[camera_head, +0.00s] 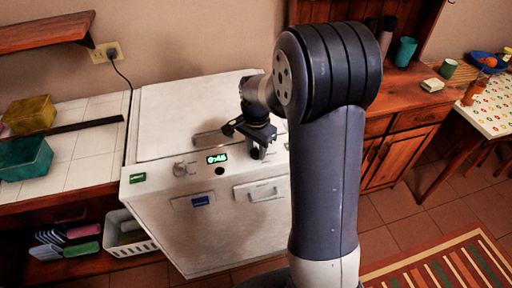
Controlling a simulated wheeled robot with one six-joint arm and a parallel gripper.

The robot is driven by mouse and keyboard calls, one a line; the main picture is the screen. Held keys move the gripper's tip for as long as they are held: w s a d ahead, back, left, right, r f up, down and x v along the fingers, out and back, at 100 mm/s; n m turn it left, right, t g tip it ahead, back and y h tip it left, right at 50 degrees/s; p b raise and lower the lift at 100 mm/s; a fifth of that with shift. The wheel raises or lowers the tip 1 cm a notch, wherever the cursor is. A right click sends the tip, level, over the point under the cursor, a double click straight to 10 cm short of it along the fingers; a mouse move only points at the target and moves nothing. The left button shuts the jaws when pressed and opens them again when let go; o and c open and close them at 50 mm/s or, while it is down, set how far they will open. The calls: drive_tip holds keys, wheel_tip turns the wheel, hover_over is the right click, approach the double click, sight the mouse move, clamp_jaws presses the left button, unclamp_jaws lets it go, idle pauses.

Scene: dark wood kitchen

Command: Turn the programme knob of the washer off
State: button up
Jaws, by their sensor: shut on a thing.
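The white washer (215,215) stands against the wall, its control panel along the upper front edge. A lit green display (217,158) reads what looks like 0:45. A pale round knob (180,168) sits left of the display, and a dark round button (220,171) is just below it. My gripper (257,152) reaches down to the right part of the panel, right of the display. It is shut on a small knob there, which I take to be the programme knob; the fingers mostly hide it, so its pointer cannot be read.
A drawer handle (263,193) is on the washer front below my gripper. A tiled counter (85,150) with a teal bin (25,158) and a yellow box (31,115) is at left. A wooden cabinet (395,150) is at right. My arm hides the washer's right side.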

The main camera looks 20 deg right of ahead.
drive_tip(key=shift+n, duration=0.3)
drive_tip(key=n, duration=0.4)
drive_tip(key=shift+n, duration=0.3)
drive_tip(key=n, duration=0.4)
drive_tip(key=shift+d+n, duration=0.1)
drive_tip(key=shift+n, duration=0.2)
drive_tip(key=n, duration=0.5)
drive_tip(key=shift+d+n, duration=0.1)
drive_tip(key=shift+n, duration=2.4)
drive_tip(key=o, duration=1)
drive_tip(key=shift+c, duration=0.2)
